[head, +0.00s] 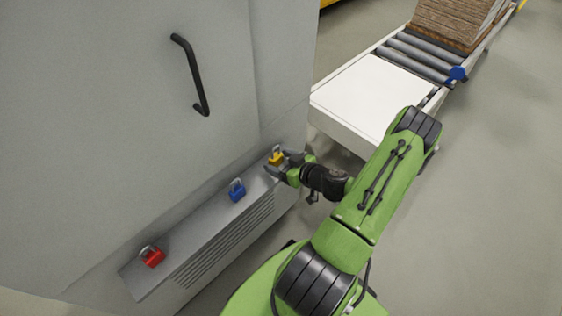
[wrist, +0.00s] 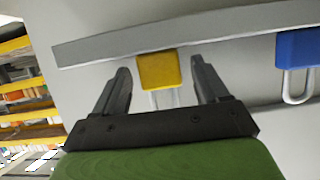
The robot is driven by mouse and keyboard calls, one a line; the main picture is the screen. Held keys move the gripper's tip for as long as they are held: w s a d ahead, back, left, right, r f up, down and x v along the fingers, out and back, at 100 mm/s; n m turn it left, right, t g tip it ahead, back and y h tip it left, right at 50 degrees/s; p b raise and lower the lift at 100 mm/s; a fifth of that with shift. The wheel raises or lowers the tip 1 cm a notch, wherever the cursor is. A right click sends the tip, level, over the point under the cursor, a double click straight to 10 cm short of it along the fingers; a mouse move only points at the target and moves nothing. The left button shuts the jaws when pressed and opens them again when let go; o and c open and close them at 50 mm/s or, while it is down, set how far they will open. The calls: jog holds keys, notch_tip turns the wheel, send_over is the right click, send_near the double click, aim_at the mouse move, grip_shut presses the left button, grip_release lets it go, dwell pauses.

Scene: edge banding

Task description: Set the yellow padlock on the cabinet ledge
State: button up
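The yellow padlock (head: 276,157) stands upright at the right end of the grey cabinet ledge (head: 205,232), its shackle up. It also shows in the wrist view (wrist: 158,71), where its body meets the ledge strip (wrist: 210,32) and its shackle points down in the picture. My gripper (head: 281,163) is at the padlock. In the wrist view its two fingers (wrist: 160,64) are spread, one on each side of the padlock, with a visible gap on both sides. It is open and holds nothing.
A blue padlock (head: 237,190) and a red padlock (head: 152,256) stand along the ledge to the left. The cabinet wall (head: 120,110) with a black handle (head: 192,75) rises behind them. A conveyor (head: 375,95) with stacked boards (head: 455,20) is at the upper right.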

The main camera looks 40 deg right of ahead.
jog(key=shift+s+r+p, duration=0.3)
jog(key=p+v, duration=0.2)
jog(key=v, duration=0.9)
jog(key=w+a+r+n+g+y, duration=0.2)
jog(key=a+r+g, duration=0.3)
jog(key=a, duration=0.2)
jog(key=w+a+r+n+g+y, duration=0.25)
jog(key=a+r+g, duration=0.2)
jog(key=a, duration=0.25)
jog(key=s+a+r+m+t+h, duration=0.1)
jog(key=s+a+r+m+h, duration=0.1)
jog(key=s+a+r, duration=0.2)
jog(key=s+a+r+m+h, duration=0.3)
jog(key=s+a+r, duration=0.2)
jog(key=r, duration=0.6)
jog(key=shift+t, duration=0.35)
jog(key=shift+r, duration=0.15)
